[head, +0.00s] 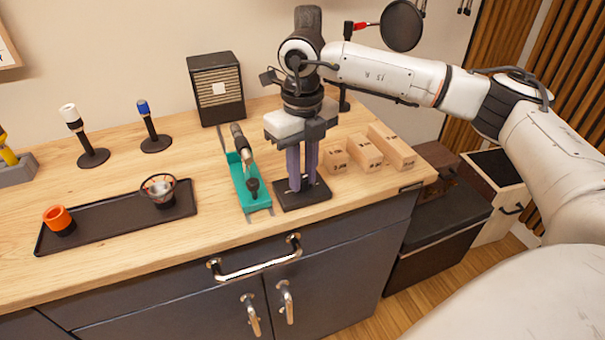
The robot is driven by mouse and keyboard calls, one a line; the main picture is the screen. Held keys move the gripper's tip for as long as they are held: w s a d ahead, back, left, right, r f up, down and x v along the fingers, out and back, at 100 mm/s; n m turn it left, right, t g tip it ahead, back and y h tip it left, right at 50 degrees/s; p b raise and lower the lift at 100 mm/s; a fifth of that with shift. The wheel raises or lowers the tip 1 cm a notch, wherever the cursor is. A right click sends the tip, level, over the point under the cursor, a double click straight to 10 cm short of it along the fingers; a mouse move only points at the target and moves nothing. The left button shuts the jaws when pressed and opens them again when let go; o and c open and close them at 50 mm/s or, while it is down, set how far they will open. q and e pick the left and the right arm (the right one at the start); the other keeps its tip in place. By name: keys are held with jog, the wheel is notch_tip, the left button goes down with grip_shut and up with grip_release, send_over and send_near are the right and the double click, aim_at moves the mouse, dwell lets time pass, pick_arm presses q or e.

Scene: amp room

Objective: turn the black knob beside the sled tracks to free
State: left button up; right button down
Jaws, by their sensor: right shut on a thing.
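My right gripper (302,180) points straight down, with its purple fingers over a black base plate (317,194) near the front edge of the counter. The fingers are shut on the black knob at this plate; the knob is mostly hidden by them, so its setting cannot be read. To the left is the teal sled (240,181) on its grey tracks (259,215). A microphone (241,143) rests tilted on the sled, and a small black knob (252,187) stands at its front end. My left gripper is out of view.
Three labelled wooden blocks (366,153) stand just right of the gripper. A black amp (216,88) is behind. A black tray (108,220) with an orange cup (57,217) and a mesh bowl lies left. Two microphones on stands (149,125) are further back.

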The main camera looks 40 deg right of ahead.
jog(key=n, duration=0.3)
jog(key=shift+n+b, duration=0.4)
jog(key=n+b, duration=0.1)
jog(key=n, duration=0.3)
jog(key=shift+n, duration=0.3)
jog(key=n, duration=0.4)
jog(key=shift+b, duration=0.3)
jog(key=n, duration=0.3)
jog(key=n+b, duration=0.1)
jog(key=n, duration=0.3)
jog(key=shift+n, duration=0.4)
jog(key=n, duration=0.8)
jog(key=shift+b, duration=0.3)
jog(key=shift+r+n, duration=0.1)
jog(key=shift+n, duration=2.2)
